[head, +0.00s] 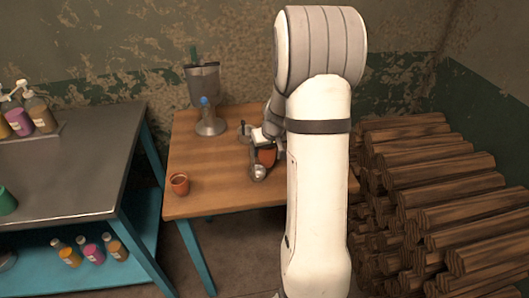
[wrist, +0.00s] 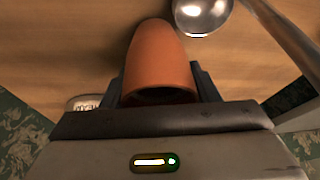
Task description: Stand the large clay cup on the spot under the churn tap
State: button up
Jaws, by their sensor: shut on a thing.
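The large clay cup (head: 266,157) is orange-brown and sits in my gripper (head: 262,143) over the right part of the wooden table. In the wrist view the cup (wrist: 158,55) lies between the two dark fingers of my gripper (wrist: 162,88), which is shut on it. I cannot tell whether the cup touches the table. A grey metal vessel (head: 203,86), perhaps the churn, stands at the back of the table. A grey metal piece with a blue top (head: 209,122) stands in front of it. I cannot make out a tap or a marked spot.
A small clay cup (head: 180,185) stands at the table's front left. A metal ladle (head: 257,173) is close to the large cup; it also shows in the wrist view (wrist: 203,17). A metal-topped bench (head: 75,165) stands left, stacked logs (head: 440,190) right. The wooden table's (head: 210,165) middle is clear.

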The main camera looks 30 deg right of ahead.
jog(key=shift+f, duration=0.6)
jog(key=shift+f, duration=0.15)
jog(key=o, duration=1)
